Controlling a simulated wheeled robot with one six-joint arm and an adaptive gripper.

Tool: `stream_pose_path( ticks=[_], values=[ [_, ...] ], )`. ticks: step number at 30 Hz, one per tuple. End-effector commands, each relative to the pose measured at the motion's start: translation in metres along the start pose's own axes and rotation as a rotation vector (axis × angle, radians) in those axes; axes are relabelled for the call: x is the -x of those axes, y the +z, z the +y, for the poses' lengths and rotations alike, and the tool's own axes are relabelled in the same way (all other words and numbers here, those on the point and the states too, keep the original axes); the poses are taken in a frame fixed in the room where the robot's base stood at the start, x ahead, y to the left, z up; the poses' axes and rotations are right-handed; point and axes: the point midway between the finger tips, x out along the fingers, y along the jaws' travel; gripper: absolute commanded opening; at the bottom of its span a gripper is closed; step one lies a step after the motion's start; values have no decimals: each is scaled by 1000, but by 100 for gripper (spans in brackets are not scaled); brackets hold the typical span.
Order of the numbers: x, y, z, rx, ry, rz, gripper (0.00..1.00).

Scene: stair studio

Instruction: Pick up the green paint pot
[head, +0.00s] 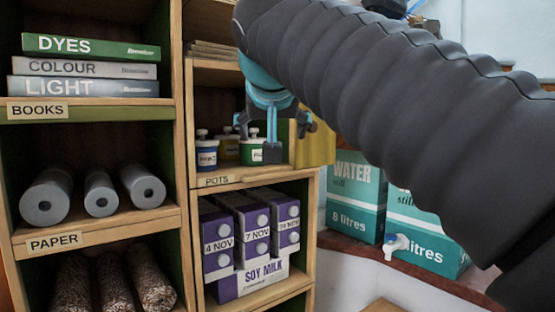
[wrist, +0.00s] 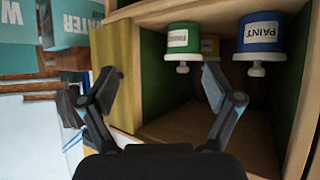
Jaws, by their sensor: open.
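The green paint pot (head: 253,150) has a white lid with a knob and a pale label. It stands on the shelf marked POTS, partly hidden by my gripper in the head view. In the wrist view the green pot (wrist: 183,38) appears upside down, above and between the fingertips. My gripper (head: 286,135) is open and empty in front of the shelf's right side. Its fingers (wrist: 158,82) are spread, apart from the pot. The left finger in the wrist view overlaps a yellow panel.
A blue paint pot (head: 206,152) and a yellow pot (head: 228,147) stand left of the green one. The yellow panel (head: 318,147) edges the shelf's right side. Soy milk cartons (head: 250,235) fill the shelf below. Water boxes (head: 355,195) stand to the right.

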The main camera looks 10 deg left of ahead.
Motion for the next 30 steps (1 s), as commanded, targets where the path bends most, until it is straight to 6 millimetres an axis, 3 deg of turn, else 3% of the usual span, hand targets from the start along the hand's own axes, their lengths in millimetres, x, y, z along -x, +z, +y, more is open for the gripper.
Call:
stream_pose_path(
  ticks=[3, 8, 19, 30],
  values=[
    [6, -14, -23, -10, -20, 33, 90],
    [4, -21, -32, -19, -26, 49, 90],
    [-59, -24, -33, -19, -24, 48, 90],
    [-82, -24, -35, -19, -26, 49, 90]
  ],
)
